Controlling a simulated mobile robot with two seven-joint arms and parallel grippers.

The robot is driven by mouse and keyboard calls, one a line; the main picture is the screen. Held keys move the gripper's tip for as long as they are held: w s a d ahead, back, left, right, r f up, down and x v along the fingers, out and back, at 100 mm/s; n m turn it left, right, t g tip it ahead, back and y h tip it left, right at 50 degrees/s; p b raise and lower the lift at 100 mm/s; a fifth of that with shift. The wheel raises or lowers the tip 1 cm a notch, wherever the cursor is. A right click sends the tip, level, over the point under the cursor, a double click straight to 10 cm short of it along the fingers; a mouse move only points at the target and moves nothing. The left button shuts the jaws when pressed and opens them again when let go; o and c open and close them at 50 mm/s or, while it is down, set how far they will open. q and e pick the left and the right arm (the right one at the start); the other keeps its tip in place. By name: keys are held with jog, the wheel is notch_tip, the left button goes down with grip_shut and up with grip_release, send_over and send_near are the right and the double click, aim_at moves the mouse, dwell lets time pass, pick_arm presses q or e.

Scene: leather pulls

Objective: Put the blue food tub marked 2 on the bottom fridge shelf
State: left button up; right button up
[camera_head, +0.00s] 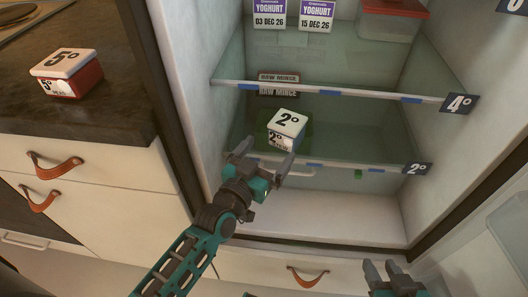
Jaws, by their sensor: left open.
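The tub marked 2° (287,122) has a white lid and a label on its front. Its body colour is mostly hidden, so I cannot confirm blue. It appears upright at the front of the bottom fridge shelf (345,168), a glass shelf tagged 2°. I cannot tell whether its base touches the glass. My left gripper (264,160) is open just in front of and below the tub, its fingers spread to either side and not closed on it. My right gripper (385,270) is low at the right, apart from the tub; its jaw state is unclear.
Yoghurt packs (317,14) and a red-lidded box (392,8) stand higher up. A red tub marked 5° (66,72) sits on the dark counter (110,100) at left.

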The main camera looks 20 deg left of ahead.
pick_arm(q)
jog(key=s+f+g, duration=0.3)
jog(key=s+f, duration=0.1)
jog(key=s, duration=0.3)
jog(key=s+f+g, duration=0.3)
jog(key=s+f, duration=0.1)
jog(key=s, duration=0.4)
jog(key=shift+a+f+m+g, duration=0.25)
jog(key=shift+a+m+g, duration=0.05)
jog(key=shift+a+g, duration=0.1)
